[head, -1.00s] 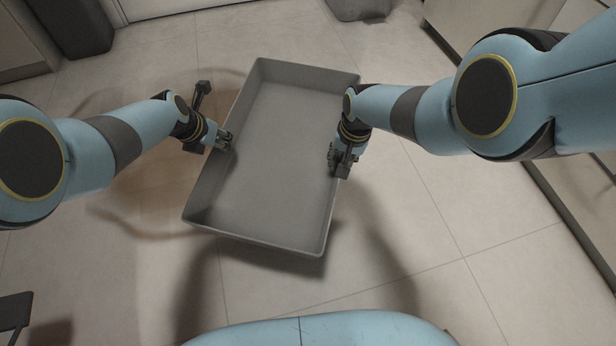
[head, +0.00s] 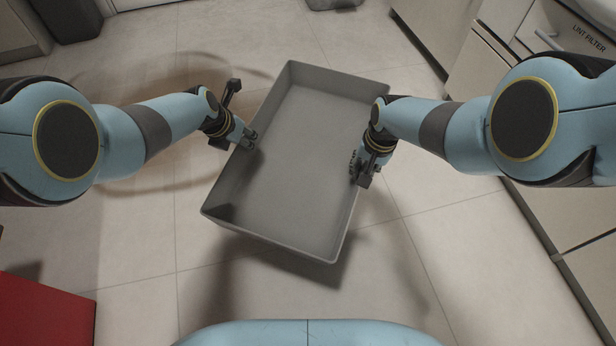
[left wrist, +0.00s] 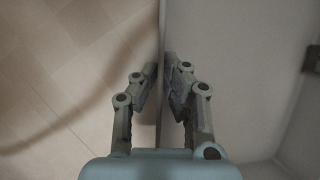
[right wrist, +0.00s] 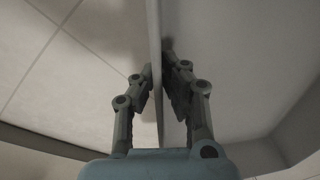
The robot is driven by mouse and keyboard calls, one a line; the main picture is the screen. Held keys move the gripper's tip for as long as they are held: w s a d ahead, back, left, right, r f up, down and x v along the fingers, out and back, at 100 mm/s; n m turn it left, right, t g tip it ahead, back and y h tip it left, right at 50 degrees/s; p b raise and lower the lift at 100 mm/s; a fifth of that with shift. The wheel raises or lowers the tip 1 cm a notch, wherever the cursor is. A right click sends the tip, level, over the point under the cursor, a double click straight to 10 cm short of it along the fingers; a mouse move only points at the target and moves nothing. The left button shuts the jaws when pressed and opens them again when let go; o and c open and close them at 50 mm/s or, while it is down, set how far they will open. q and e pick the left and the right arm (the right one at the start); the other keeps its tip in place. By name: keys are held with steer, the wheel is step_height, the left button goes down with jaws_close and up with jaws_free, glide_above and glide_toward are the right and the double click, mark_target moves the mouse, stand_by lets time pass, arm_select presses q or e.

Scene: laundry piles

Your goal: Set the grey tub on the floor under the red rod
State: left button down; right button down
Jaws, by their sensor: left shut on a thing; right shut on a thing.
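The grey tub (head: 300,135) is a wide, shallow, empty rectangular box, turned at a slant in the head view. It is held above the floor, with its shadow beneath it. My left gripper (head: 250,140) is shut on its left wall; the left wrist view shows the fingers (left wrist: 162,85) on both sides of that wall. My right gripper (head: 358,170) is shut on its right wall; the right wrist view shows the fingers (right wrist: 165,85) either side of the wall. No red rod can be made out in these frames.
The tiled floor (head: 140,240) around the tub is largely clear. Cabinets and a unit marked "LINT FILTER" (head: 588,38) line the right side. A dark grey bin (head: 68,20) stands at the top left. A red object (head: 45,310) is at the lower left.

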mark_target(230, 160)
steer(key=shift+d, duration=0.1)
